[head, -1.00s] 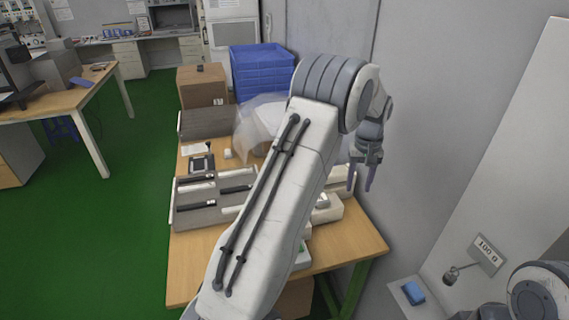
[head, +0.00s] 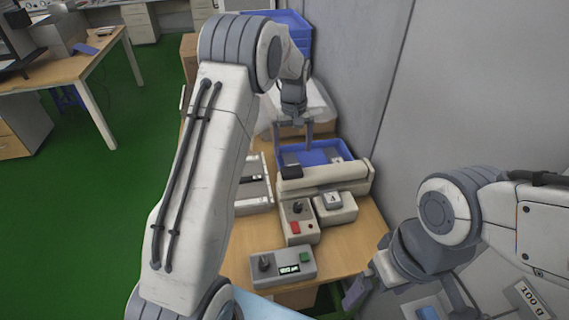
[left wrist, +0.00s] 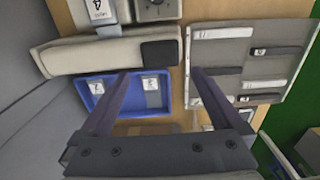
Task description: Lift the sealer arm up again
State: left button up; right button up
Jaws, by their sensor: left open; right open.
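The sealer is a long off-white unit on the wooden table. Its bar-shaped arm (head: 330,174), with a dark block (head: 292,171) at the left end, appears to lie low along the base. In the left wrist view the arm (left wrist: 95,55) runs across the upper left, its dark block (left wrist: 160,54) at the right end. My left gripper (head: 292,132) is open and empty, above and behind the dark block. In the left wrist view its fingers (left wrist: 160,76) are spread, with tips near the block; contact cannot be told. My right gripper (head: 405,290) is open at the table's right front.
A blue tray (head: 344,152) with labelled packets stands behind the sealer. A control box (head: 282,266), a unit with a red button (head: 297,228) and a label-4 block (head: 335,203) stand in front. A grey slotted rack (left wrist: 250,60) lies beside it. The wall closes the right.

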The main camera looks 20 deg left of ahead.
aim_at(292, 170)
pick_arm(q)
notch_tip(292, 170, down, 9)
jog(key=shift+r+p, duration=0.1)
jog(key=shift+p, duration=0.8)
pick_arm(e)
notch_tip(292, 170, up, 2)
jog(key=shift+d+r, duration=0.1)
